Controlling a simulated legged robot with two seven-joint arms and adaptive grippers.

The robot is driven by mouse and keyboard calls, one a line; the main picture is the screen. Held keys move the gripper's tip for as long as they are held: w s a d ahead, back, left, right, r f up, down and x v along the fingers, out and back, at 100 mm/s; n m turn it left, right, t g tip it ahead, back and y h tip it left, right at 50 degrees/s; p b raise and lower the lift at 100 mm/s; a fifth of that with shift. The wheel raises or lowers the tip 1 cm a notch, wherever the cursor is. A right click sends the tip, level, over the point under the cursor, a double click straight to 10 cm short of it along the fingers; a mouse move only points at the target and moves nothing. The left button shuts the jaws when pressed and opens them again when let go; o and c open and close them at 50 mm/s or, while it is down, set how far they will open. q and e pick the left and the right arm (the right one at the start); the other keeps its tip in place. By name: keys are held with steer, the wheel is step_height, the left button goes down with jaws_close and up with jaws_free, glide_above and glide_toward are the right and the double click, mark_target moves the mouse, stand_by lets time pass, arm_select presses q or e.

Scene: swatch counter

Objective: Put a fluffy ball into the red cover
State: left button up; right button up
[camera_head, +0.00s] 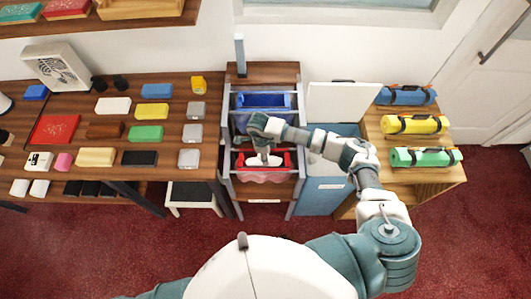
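A red open-topped holder (285,162) hangs in the dark rack in the middle, below a blue one. A pale pink, wavy-edged piece (264,177) shows at its front. My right arm reaches in from the right, and its gripper (264,157) points down over the red holder. The arm's wrist and hand hide much of the holder's inside. The fingers are too small and covered to tell whether they are open or hold anything. No fluffy ball can be made out clearly. My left gripper is not in view.
A blue holder (262,100) sits behind the red one. The left table carries coloured boxes, including a red tray (56,129). A blue-white cabinet (325,187) and a shelf with blue, yellow and green rolls (425,156) stand right. Red carpet lies in front.

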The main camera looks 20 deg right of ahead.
steer(key=shift+w, duration=0.1)
steer(key=shift+f, duration=0.15)
stand_by(0.3)
steer(key=o, duration=1.3)
steer(key=shift+c, duration=0.2)
steer(key=shift+r+p, duration=1.85)
steer(key=shift+r, duration=1.2)
